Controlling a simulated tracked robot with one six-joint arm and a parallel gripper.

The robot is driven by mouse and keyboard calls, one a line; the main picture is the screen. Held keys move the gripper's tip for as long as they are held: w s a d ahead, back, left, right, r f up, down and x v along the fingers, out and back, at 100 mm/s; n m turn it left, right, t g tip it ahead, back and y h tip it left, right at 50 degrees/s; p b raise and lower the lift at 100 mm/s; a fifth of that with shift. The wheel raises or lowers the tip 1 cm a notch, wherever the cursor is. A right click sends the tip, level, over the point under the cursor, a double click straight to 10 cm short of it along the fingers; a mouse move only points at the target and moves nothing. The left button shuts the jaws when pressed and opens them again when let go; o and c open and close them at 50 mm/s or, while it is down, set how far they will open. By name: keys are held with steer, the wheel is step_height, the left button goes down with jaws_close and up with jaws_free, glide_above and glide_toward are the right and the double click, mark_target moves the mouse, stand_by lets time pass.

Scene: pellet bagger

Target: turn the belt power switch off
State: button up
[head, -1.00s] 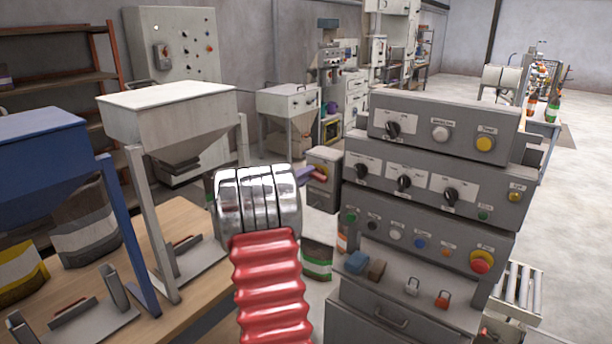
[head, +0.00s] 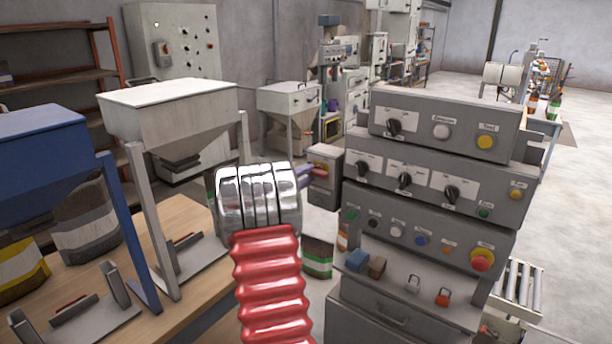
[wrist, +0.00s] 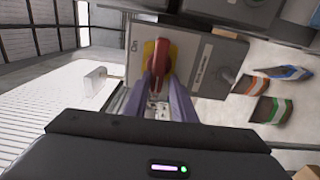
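The belt power switch is a grey box (head: 324,190) on the left side of the control console. In the wrist view its face (wrist: 205,65) carries a yellow plate with a red handle (wrist: 158,58). An "On" label is left of the handle, and a label that seems to read belt power is on the right. My gripper (wrist: 160,80) has two purple fingers, one on each side of the red handle, with no clear gap at the tips; it looks shut on it. In the head view my gripper (head: 308,174) reaches the box, and the chrome wrist hides part of it.
The stacked control console (head: 430,205) with knobs, buttons and a red stop button (head: 482,260) stands close on the right. A wooden table (head: 200,318) with a white hopper (head: 170,110) and a blue hopper (head: 40,140) is on the left. Open floor lies at the far right.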

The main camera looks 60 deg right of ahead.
steer(key=o, duration=0.3)
steer(key=shift+r, duration=0.2)
steer(key=w+a, duration=0.2)
steer(key=a, duration=1.1)
steer(key=shift+a, duration=0.3)
steer(key=shift+w+f, duration=0.1)
